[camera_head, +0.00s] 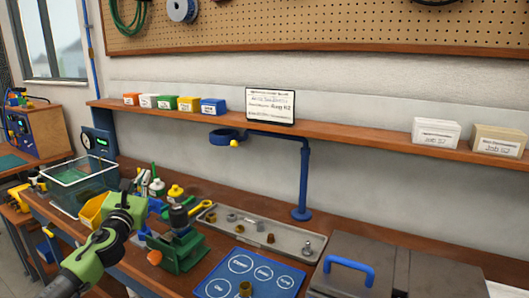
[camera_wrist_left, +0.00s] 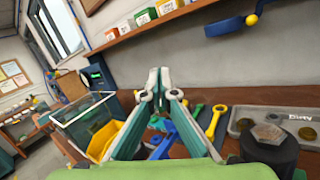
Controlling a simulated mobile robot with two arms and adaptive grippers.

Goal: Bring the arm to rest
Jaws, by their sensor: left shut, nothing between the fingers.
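My left arm comes in from the lower left of the head view, green and dark grey. Its gripper (camera_head: 134,184) is partly hidden behind the wrist and points away over the workbench (camera_head: 70,212). In the left wrist view the two fingers of the gripper (camera_wrist_left: 159,92) meet at their tips. Nothing is held between them. The gripper hangs above the bench, among tools and bins, close to a green fixture with a dark cylinder (camera_head: 179,217). My right gripper does not show.
A clear bin (camera_head: 80,190) and a yellow bin (camera_head: 92,210) stand at the left. A grey tray (camera_head: 290,247), blue mat (camera_head: 222,286) and grey case (camera_head: 405,262) lie to the right. A blue stand (camera_head: 304,180) rises behind the tray. A shelf (camera_head: 350,143) runs along the wall.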

